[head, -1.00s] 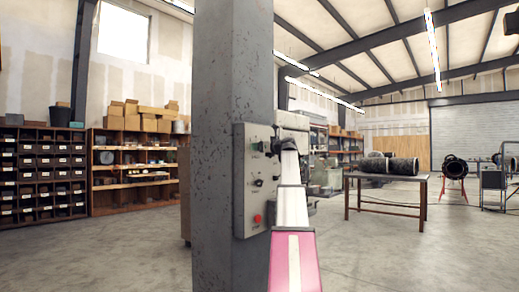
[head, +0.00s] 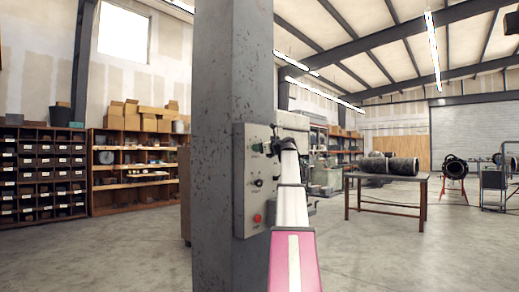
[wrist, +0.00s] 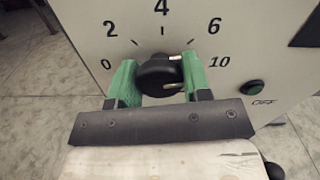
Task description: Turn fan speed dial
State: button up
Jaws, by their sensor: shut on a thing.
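The fan speed dial (wrist: 155,79) is a black round knob on a pale panel, with printed numbers 0, 2, 4, 6 and 10 around it. My gripper (wrist: 161,73) has its green fingers on the left and right sides of the knob, shut on it. The fingers cover part of the scale, and the knob's pointing direction is hard to tell. In the head view, my gripper (head: 272,144) is at the upper part of a grey control box (head: 247,205) on a column; the dial is not clear there.
The control box has a dark knob (head: 258,183) and a red button (head: 257,218). The grey column (head: 225,80) stands directly behind. A table (head: 400,178) with dark pipe stands to the right.

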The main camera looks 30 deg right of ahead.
jog(key=n, duration=1.3)
jog(key=shift+n, duration=0.3)
jog(key=n, duration=1.2)
jog(key=shift+n, duration=0.3)
jog(key=n, duration=0.4)
jog(key=shift+f+n, duration=0.1)
jog(key=shift+n, duration=1.9)
